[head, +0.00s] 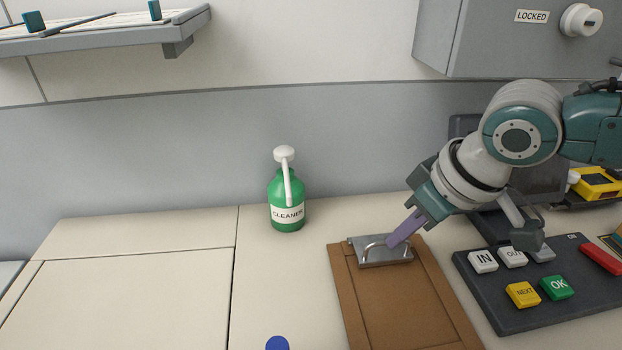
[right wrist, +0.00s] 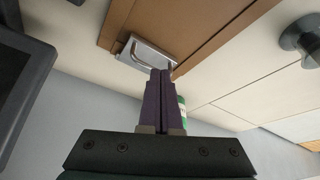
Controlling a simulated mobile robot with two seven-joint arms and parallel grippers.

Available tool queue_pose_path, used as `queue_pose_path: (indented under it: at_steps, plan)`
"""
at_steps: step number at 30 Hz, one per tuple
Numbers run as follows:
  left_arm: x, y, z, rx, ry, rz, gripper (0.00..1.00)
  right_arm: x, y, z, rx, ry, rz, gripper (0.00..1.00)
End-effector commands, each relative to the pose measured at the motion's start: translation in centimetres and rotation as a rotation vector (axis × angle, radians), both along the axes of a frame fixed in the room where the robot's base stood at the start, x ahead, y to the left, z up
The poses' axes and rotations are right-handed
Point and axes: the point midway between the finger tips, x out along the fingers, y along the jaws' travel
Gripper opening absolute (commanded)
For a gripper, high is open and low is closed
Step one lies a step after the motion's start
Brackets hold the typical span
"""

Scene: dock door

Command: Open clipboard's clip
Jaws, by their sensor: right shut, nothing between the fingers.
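A brown clipboard (head: 400,300) lies on the pale counter at the lower right of the head view. Its grey metal clip (head: 368,256) sits at the far end and has a wire loop on it. The clip also shows in the right wrist view (right wrist: 137,53). My right gripper (head: 392,243) has purple fingers, shut and empty, with the tips at the clip's right part by the loop. In the right wrist view the closed fingers (right wrist: 161,72) overlap the clip's edge; I cannot tell whether they touch it. My left gripper is not in view.
A green cleaner bottle (head: 287,205) stands behind and left of the clipboard. A dark button panel (head: 500,300) lies close on the right. A grey locked box (head: 485,45) hangs above. The counter's left side is clear.

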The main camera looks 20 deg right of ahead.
Motion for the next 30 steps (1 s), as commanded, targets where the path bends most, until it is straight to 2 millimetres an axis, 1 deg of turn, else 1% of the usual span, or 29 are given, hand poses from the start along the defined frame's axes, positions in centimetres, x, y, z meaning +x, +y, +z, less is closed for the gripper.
queue_pose_path:
  at_steps: [11,30]
  plan:
    - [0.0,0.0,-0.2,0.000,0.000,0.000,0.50,0.0,0.0,-0.3,0.000,0.000,0.000,0.00]
    - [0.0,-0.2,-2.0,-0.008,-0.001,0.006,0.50,0.0,0.0,-3.1,0.000,0.000,-0.001,0.00]
